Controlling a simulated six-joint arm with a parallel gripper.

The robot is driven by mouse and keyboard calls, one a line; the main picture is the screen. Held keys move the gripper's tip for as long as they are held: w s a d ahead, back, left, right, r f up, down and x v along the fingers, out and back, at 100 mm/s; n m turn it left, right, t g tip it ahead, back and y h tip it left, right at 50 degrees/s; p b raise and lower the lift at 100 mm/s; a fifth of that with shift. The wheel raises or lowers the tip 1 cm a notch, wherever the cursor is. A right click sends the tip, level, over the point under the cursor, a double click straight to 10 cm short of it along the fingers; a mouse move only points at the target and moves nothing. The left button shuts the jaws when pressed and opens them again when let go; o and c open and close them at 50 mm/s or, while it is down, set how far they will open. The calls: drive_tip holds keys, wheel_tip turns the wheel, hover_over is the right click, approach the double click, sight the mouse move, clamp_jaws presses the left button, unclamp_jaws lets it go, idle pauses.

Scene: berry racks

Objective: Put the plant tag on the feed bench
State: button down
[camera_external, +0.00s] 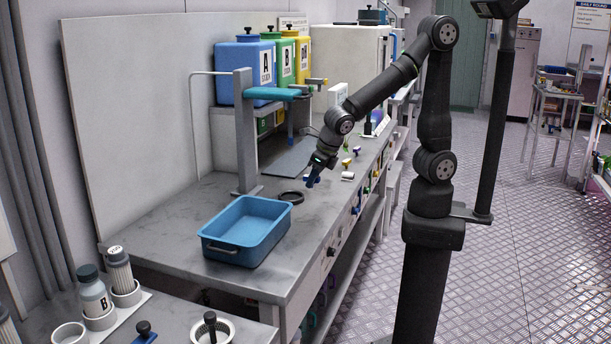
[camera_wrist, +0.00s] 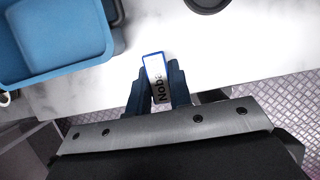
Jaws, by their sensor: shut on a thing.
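The plant tag (camera_wrist: 154,66) is a small white plate with a blue edge and dark lettering, seen in the wrist view. My gripper (camera_wrist: 157,83) is shut on it, with a dark blue finger on each side. In the external view my gripper (camera_external: 313,178) is above the feed bench (camera_external: 190,216), near its front edge and right of the blue tray. I cannot make out the tag clearly there. The bench top has a pale marbled surface.
A blue tray (camera_external: 222,249) stands on the bench, left of my gripper. Labelled tanks (camera_external: 245,68) stand at the back. Small coloured valves (camera_external: 347,162) sit to the right. Bare bench lies left of the tray.

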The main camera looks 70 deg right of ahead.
hover_over(303, 232)
drive_tip(key=s, duration=0.1)
drive_tip(key=f, duration=0.6)
drive_tip(key=shift+s+f, duration=0.1)
drive_tip(key=shift+s, duration=0.1)
drive_tip(key=shift+f, duration=2)
drive_tip(key=shift+f, duration=0.1)
drive_tip(key=c, duration=1.3)
unclamp_jaws()
drive_tip(key=v, duration=1.2)
